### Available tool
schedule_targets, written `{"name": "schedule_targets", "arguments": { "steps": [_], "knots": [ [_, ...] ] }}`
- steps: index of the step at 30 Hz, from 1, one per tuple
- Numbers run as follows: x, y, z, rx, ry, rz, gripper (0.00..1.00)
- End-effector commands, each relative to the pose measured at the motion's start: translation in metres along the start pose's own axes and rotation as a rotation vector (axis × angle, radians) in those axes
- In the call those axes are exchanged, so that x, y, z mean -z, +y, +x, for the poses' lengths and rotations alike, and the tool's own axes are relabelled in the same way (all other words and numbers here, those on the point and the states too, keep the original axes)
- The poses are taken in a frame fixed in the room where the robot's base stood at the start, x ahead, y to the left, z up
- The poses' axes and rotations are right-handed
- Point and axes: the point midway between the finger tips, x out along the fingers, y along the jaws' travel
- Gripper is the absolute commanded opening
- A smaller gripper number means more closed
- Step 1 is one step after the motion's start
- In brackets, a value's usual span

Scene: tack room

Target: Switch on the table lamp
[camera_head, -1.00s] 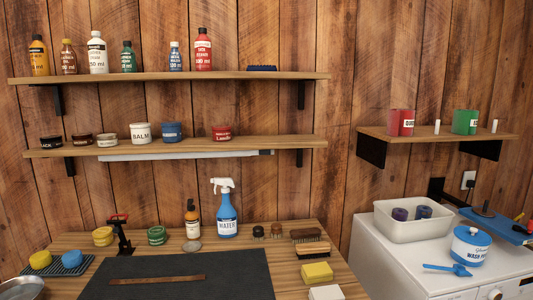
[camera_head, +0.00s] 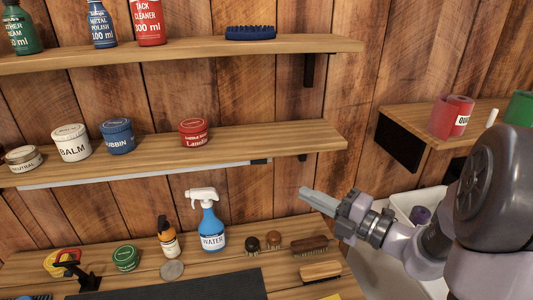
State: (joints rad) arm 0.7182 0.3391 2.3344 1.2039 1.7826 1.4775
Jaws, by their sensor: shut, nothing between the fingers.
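No table lamp with a base and shade shows in the head view. A long pale bar (camera_head: 140,175) runs under the lower shelf, with a small dark piece (camera_head: 261,161) at its right end. It looks like a light strip, and I see no clear glow from it. My gripper (camera_head: 306,194) is shut and empty, with its fingers pointing left. In the picture it is to the right of and below the bar's dark end, apart from it. My arm comes in from the right.
The lower shelf (camera_head: 290,138) holds several tins, and the upper shelf (camera_head: 200,48) holds bottles and a blue brush (camera_head: 250,33). Below stand a blue spray bottle (camera_head: 211,230), brushes (camera_head: 310,245) and a dark stand (camera_head: 86,279). A right shelf (camera_head: 420,125) holds red cups (camera_head: 452,117).

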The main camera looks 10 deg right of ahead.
Motion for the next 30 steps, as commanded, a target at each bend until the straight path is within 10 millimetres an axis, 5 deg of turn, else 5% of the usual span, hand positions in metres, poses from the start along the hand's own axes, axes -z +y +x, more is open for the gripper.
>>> {"name": "schedule_targets", "arguments": {
  "steps": [11, 25, 30],
  "knots": [
    [0.001, -0.001, 0.006, 0.000, 0.003, 0.000, 0.00],
    [0.002, -0.003, 0.102, 0.000, 0.006, -0.003, 0.00],
    [-0.018, -0.002, 0.120, 0.000, 0.002, -0.003, 0.00]
  ]
}}
